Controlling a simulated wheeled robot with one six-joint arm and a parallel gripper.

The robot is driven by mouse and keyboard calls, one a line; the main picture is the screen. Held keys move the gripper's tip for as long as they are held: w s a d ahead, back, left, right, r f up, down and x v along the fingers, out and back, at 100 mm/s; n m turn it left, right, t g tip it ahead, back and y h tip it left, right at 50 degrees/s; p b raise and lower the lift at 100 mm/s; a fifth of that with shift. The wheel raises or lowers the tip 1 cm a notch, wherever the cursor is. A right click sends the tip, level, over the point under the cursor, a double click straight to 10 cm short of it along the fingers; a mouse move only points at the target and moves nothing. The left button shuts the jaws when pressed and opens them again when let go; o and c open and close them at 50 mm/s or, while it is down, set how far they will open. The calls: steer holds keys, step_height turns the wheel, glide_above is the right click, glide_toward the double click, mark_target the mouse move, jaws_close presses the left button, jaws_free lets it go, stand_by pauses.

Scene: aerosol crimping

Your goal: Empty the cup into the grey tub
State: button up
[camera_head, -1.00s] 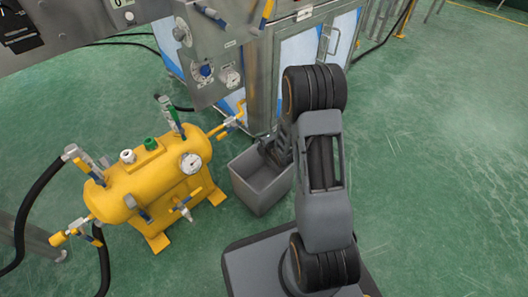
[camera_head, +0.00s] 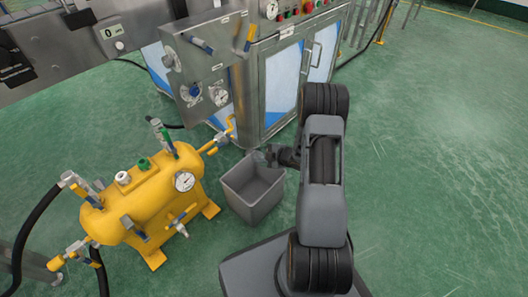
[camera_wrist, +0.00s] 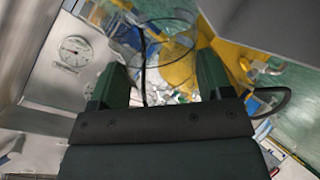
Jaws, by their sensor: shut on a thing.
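The grey tub (camera_head: 268,205) stands on the floor, open side up, its inside looking bare where it shows. My gripper (camera_head: 268,155) is just above the tub's far right rim. In the wrist view my gripper (camera_wrist: 160,78) has its two dark fingers on either side of a clear, see-through cup (camera_wrist: 178,45) and is shut on it. The cup's round rim shows beyond the fingers. Small pale bits show low between the fingers; I cannot tell whether they are inside the cup. The cup is too small to make out in the head view.
A yellow pressure tank (camera_head: 150,205) with gauge and valves stands close left of the tub. A steel cabinet (camera_head: 285,85) with a valve panel (camera_head: 205,75) is just behind it. The green floor at the right is clear.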

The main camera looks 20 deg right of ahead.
steer(key=shift+d+r+m+y+p, duration=0.1)
steer(key=shift+d+m+y+p, duration=0.15)
steer(key=shift+m+y, duration=0.25)
steer(key=shift+d+r+m+y+p, duration=0.1)
steer(key=shift+d+m+y+p, duration=0.15)
steer(key=shift+y, duration=0.35)
steer(key=shift+f+m+y+b, duration=0.3)
steer(key=shift+m+y+b, duration=0.15)
steer(key=shift+m+y, duration=0.2)
steer(key=shift+a+f+m+t+y+b, duration=0.15)
steer(key=shift+f+m+t+y+b, duration=0.5)
steer(key=shift+m+y+b, duration=0.45)
steer(key=shift+a+f+m+t+y+b, duration=0.15)
steer(key=shift+f+m+y+b, duration=0.15)
steer(key=shift+m+b, duration=0.25)
steer(key=shift+a+f+m+t+y+b, duration=0.1)
steer(key=shift+a+f+m+y+b, duration=0.05)
steer(key=shift+m+y+b, duration=0.3)
steer(key=shift+m, duration=0.3)
steer(key=shift+r+p, duration=1.65)
steer(key=shift+r, duration=0.65)
steer(key=shift+r+t, duration=0.1)
steer(key=shift+t, duration=0.2)
